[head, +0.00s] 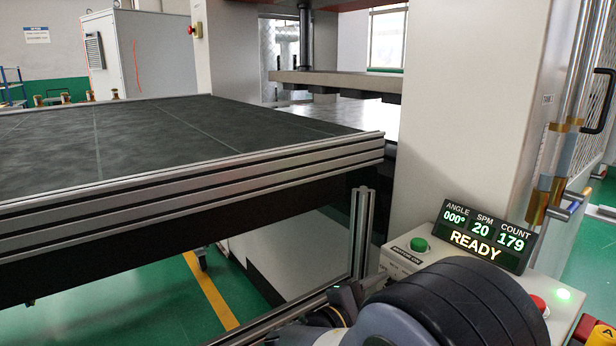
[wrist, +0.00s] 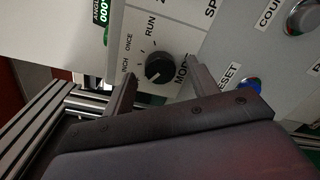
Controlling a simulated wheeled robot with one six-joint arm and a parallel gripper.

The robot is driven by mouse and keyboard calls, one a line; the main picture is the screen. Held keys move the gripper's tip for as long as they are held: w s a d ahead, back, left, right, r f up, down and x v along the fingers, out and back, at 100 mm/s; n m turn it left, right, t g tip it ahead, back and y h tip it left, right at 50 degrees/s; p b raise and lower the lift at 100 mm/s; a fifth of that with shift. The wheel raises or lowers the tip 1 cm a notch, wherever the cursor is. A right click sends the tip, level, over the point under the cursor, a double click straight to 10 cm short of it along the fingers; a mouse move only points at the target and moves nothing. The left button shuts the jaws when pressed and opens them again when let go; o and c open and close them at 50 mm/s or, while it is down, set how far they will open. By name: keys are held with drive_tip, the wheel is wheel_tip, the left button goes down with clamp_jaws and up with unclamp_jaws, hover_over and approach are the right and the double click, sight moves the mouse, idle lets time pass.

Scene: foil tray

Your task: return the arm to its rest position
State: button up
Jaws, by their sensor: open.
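My gripper (wrist: 163,72) shows in the wrist view with its two dark fingers spread apart and nothing between them. It faces a grey control panel, and a black mode knob (wrist: 160,69) with RUN and ONCE marks shows between the fingers. From the picture I cannot tell whether a finger touches the panel. In the head view my dark arm fills the lower right, in front of the control box (head: 400,258), and the gripper's fingers cannot be made out there.
A display (head: 478,236) reads READY, count 179. A green button (head: 419,244) and red button (head: 539,304) flank my arm. A dark-topped conveyor table (head: 190,135) with metal rails stands left; a press (head: 350,82) stands behind. Green floor (head: 165,305) is open below left.

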drive_tip(key=shift+w+d, duration=0.3)
drive_tip(key=shift+d, duration=0.1)
drive_tip(key=v, duration=1.1)
drive_tip(key=w+d+m+b, duration=0.3)
drive_tip(key=d+m, duration=0.1)
drive_tip(key=m, duration=0.6)
drive_tip(key=w+d+m+t+b, duration=0.1)
drive_tip(key=w+d+m+b, duration=0.2)
drive_tip(key=m, duration=0.8)
drive_tip(key=shift+d+f+b, duration=0.25)
drive_tip(key=shift+d+b, duration=0.4)
drive_tip(key=shift+d, duration=0.4)
